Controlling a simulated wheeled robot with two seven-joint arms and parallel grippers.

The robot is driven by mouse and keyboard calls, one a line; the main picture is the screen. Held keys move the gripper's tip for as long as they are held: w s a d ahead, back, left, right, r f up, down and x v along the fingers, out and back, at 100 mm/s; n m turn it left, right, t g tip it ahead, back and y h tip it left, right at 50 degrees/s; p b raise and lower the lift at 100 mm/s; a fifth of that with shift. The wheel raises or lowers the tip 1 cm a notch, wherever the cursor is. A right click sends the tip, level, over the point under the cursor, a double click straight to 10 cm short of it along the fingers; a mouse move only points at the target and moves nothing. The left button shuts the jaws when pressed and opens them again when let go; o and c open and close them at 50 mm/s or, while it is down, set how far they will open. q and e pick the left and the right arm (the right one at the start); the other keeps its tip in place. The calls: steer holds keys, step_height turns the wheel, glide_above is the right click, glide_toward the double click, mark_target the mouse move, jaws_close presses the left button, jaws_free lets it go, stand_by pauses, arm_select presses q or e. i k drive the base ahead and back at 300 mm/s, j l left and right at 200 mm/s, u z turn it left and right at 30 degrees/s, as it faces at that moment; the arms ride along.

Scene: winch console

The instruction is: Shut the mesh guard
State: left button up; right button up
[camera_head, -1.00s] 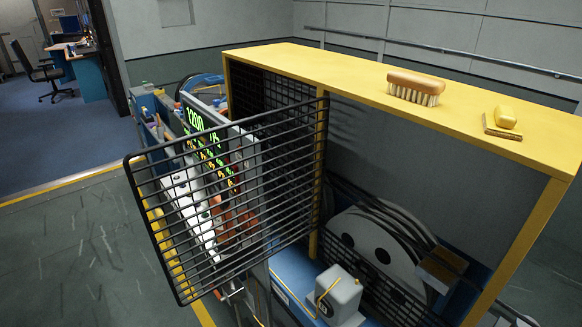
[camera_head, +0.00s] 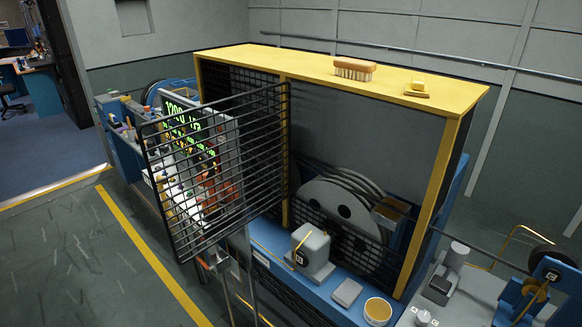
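The black mesh guard (camera_head: 222,165) stands open. It is hinged along the yellow middle post (camera_head: 284,150) of the yellow-framed winch housing (camera_head: 340,92) and swings out to the left and toward me. Its bars partly cover a control panel (camera_head: 190,135) with green digits behind it. The housing opening to the right of the post is uncovered and shows a grey winch drum (camera_head: 340,208) inside. Neither of my grippers is in view.
A brush (camera_head: 354,68) and a small yellow object (camera_head: 417,88) lie on the housing top. A grey box (camera_head: 312,250) and a yellow-rimmed cup (camera_head: 377,311) stand on the blue base before the opening. Machinery (camera_head: 520,285) stands at right. Floor is clear at left.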

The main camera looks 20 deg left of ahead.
mark_target(161, 181)
steer(key=j+z, duration=0.35)
steer(key=i+j+z, duration=0.1)
steer(key=j+z, duration=0.65)
steer(key=j, duration=0.15)
steer(key=k+j, duration=0.1)
steer(key=j, duration=0.95)
steer(key=k+j, duration=0.15)
steer(key=j, duration=0.4)
steer(key=k+j, duration=0.1)
steer(key=j, duration=0.45)
steer(key=k+j, duration=0.1)
steer(key=j, duration=0.4)
